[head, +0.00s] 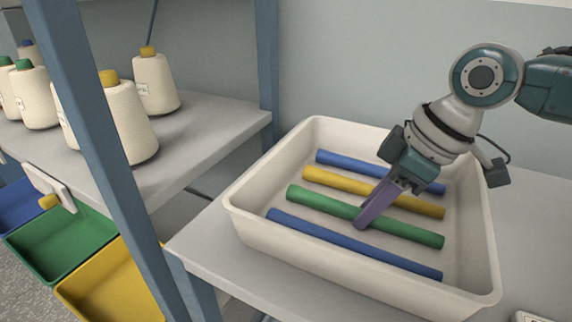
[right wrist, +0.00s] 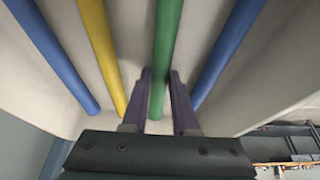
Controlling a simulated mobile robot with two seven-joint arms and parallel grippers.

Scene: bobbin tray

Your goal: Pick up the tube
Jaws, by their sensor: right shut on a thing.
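Several tubes lie side by side in a white tray (head: 290,262): a far blue tube (head: 340,163), a yellow tube (head: 325,181), a green tube (head: 312,200) and a near blue tube (head: 335,236). My right gripper (head: 362,220) reaches down into the tray with its purple fingers at the middle of the green tube. In the right wrist view, the fingers (right wrist: 162,98) are on both sides of the green tube (right wrist: 167,40), shut on it. The fingers hide a short part of it. I cannot tell any gap between it and the tray floor. My left gripper is not in view.
The yellow (right wrist: 98,40) and blue (right wrist: 228,50) tubes lie close on either side of the green one. A blue rack post (head: 115,150) stands left of the tray. Yarn cones (head: 128,120) stand on a shelf, with green (head: 60,245) and yellow (head: 115,290) bins below.

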